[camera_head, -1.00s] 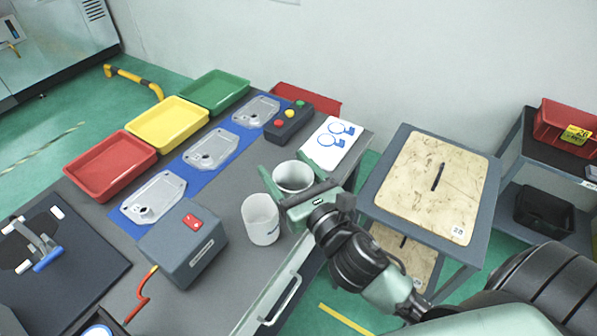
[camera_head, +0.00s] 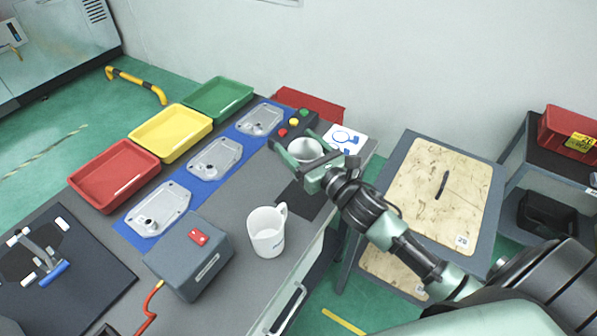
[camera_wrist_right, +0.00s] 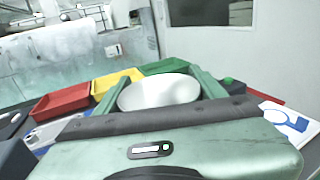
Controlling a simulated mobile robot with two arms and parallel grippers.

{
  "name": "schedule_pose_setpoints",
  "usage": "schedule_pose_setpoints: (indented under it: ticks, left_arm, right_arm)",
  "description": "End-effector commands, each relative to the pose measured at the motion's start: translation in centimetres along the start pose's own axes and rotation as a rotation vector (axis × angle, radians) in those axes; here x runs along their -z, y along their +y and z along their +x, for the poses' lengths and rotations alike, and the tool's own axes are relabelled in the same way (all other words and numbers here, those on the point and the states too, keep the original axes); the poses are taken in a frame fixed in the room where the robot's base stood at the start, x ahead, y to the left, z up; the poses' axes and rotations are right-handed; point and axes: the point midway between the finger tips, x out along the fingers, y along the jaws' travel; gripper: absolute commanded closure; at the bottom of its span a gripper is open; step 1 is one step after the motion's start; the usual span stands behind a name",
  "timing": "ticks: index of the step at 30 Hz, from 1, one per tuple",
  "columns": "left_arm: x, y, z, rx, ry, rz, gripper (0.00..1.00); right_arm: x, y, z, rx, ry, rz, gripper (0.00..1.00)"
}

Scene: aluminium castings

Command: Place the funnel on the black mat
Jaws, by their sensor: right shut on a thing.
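The funnel (camera_head: 306,151) shows as a pale, round, wide-mouthed piece between the fingers of my right gripper (camera_head: 300,142). The right gripper is shut on it, with a green finger on each side. In the right wrist view the funnel's white rim (camera_wrist_right: 158,92) faces up between the fingers; its lower part is hidden. The black mat (camera_head: 304,201) lies flat on the grey bench, partly hidden behind the gripper and wrist. The funnel shows beyond the mat, towards the wall; its height above the bench is unclear. My left gripper is out of view.
A white mug (camera_head: 267,232) stands near the mat, beside a grey box with a red switch (camera_head: 190,255). A button box (camera_head: 292,127) and a white card with blue drawings (camera_head: 346,139) are close to the gripper. Castings lie on a blue strip (camera_head: 198,190) beside coloured trays.

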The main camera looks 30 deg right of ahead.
Motion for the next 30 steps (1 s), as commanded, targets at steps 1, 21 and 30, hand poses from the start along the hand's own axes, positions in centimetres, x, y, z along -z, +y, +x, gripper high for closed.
schedule_pose_setpoints:
  ticks: [1, 21, 30]
  left_arm:
    - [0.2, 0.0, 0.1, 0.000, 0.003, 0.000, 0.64]
    - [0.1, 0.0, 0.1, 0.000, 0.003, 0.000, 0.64]
    - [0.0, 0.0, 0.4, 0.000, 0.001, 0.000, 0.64]
  right_arm:
    - [1.4, 0.0, 0.0, 0.004, 0.002, 0.005, 0.75]
    - [8.8, 0.0, 0.0, 0.000, -0.002, -0.001, 0.75]
    - [9.1, 0.0, 0.0, -0.001, -0.001, -0.002, 0.27]
